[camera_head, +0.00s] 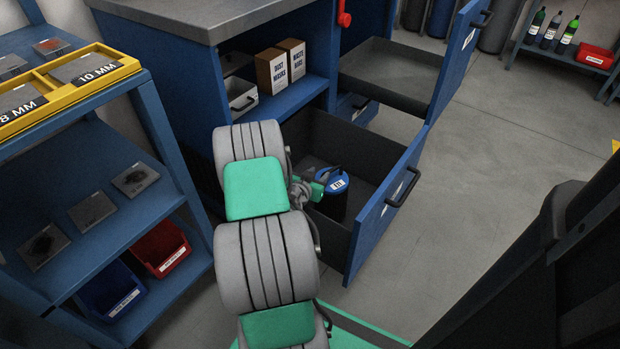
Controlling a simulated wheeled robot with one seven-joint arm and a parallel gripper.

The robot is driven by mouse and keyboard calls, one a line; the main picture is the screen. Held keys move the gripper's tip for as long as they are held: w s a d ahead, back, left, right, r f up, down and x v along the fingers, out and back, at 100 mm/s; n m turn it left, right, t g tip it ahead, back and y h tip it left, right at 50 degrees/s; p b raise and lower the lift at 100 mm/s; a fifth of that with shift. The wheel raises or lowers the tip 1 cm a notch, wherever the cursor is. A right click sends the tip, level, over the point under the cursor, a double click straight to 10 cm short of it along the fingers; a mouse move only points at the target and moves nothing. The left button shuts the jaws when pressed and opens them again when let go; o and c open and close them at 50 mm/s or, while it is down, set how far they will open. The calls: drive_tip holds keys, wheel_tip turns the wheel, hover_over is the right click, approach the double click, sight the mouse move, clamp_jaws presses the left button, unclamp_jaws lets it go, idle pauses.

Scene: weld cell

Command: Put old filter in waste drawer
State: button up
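A dark cylinder with a blue top and a small white label, which looks like the old filter (334,203), is upright within the outline of the lower open drawer (372,235). I cannot tell whether it rests on the drawer floor or hangs above it. My gripper (317,190) is at the filter's left upper side, under a dark curved handle. The fingers are small and partly hidden by my arm, so I cannot tell whether they are closed on it. The drawer front's label is too small to read.
An upper drawer (389,72) is also pulled out, above and behind. Dust mask boxes (279,70) stand on the bench shelf. A blue rack (165,122) with plates and bins is close at left. Floor (470,190) is clear at right.

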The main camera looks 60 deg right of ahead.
drive_tip(key=w+p+v, duration=0.1)
drive_tip(key=p+v, duration=0.1)
drive_tip(key=v, duration=0.9)
drive_tip(key=w+a+r+n+t+y, duration=0.1)
drive_tip(key=w+a+r+n+y, duration=0.25)
drive_tip(key=w+a, duration=0.45)
drive_tip(key=w+a+r+n+t+y, duration=0.1)
drive_tip(key=w+a+r+n+y, duration=0.3)
drive_tip(key=a, duration=0.9)
drive_tip(key=s+a+r+n+y, duration=0.2)
drive_tip(key=a+n, duration=0.1)
drive_tip(key=a, duration=0.4)
drive_tip(key=s+a+r+n+y, duration=0.1)
drive_tip(key=a+n, duration=0.3)
drive_tip(key=a, duration=0.4)
drive_tip(key=s+a+r+n+y, duration=0.2)
drive_tip(key=a+r+n+y, duration=0.1)
drive_tip(key=a, duration=0.4)
drive_tip(key=shift+s+a+r+g, duration=0.2)
drive_tip(key=shift+s+r+g, duration=0.2)
drive_tip(key=shift+r, duration=0.2)
